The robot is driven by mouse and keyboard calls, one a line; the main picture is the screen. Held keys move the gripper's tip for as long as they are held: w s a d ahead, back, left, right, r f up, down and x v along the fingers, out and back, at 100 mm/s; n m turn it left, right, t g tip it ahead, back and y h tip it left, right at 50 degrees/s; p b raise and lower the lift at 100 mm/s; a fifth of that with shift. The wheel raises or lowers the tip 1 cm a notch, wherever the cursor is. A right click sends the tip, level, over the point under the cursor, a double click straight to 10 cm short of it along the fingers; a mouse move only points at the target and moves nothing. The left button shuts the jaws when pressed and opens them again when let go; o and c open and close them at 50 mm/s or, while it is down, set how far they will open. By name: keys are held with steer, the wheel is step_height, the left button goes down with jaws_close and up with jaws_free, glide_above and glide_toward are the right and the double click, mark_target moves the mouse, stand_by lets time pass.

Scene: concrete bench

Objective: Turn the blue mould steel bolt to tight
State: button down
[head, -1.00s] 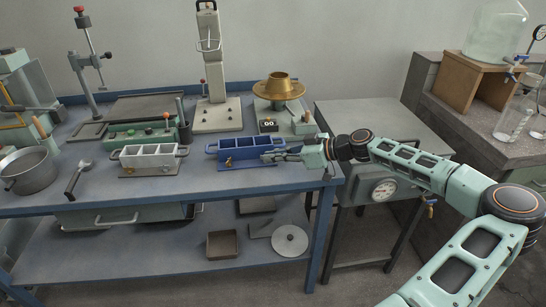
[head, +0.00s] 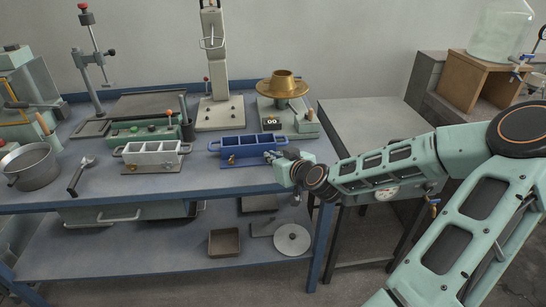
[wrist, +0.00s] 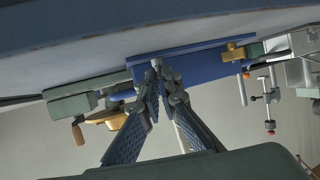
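The blue mould (head: 240,152) stands on the bench, with open compartments on top. It also shows in the wrist view (wrist: 205,66), tilted. A brass-coloured bolt (head: 231,160) sits at its left front, and shows at the right of the mould in the wrist view (wrist: 236,52). A small grey steel bolt (wrist: 157,63) shows by the mould's face, right at my fingertips. My gripper (wrist: 162,78) reaches the mould's right front, fingertips close together around or just before this bolt. Whether they grip it is unclear. The head view hides most of my fingers (head: 272,156) behind my wrist.
A pale grey mould (head: 152,168) stands left of the blue one. A spanner-like tool (head: 80,176) and a metal pot (head: 32,170) lie further left. The bench's front edge is close below the moulds.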

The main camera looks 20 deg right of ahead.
steer(key=shift+w+a+m+g+h+b, duration=0.1)
steer(key=shift+a+m+g+h+b, duration=0.3)
steer(key=shift+m+h, duration=0.65)
steer(key=shift+w+a+m+h+b, duration=0.15)
steer(key=shift+m+h+b, duration=0.6)
steer(key=shift+h, duration=0.4)
steer(key=shift+a+m+g+h+b, duration=0.25)
steer(key=shift+m+h+b, duration=0.15)
steer(key=shift+m+h, duration=0.65)
steer(key=shift+w+a+m+g+h, duration=0.15)
steer(key=shift+m+g+h, duration=0.4)
steer(key=shift+m+h, duration=0.35)
steer(key=shift+a+m+g+h, duration=0.1)
steer(key=shift+m+g+h, duration=0.5)
steer(key=shift+m+h, duration=0.15)
steer(key=shift+m+g+h+p, duration=0.3)
steer(key=shift+m+p, duration=0.1)
steer(key=c, duration=2.5)
jaws_free()
steer(key=shift+f, duration=0.1)
steer(key=shift+o, duration=0.2)
steer(key=v, duration=1.2)
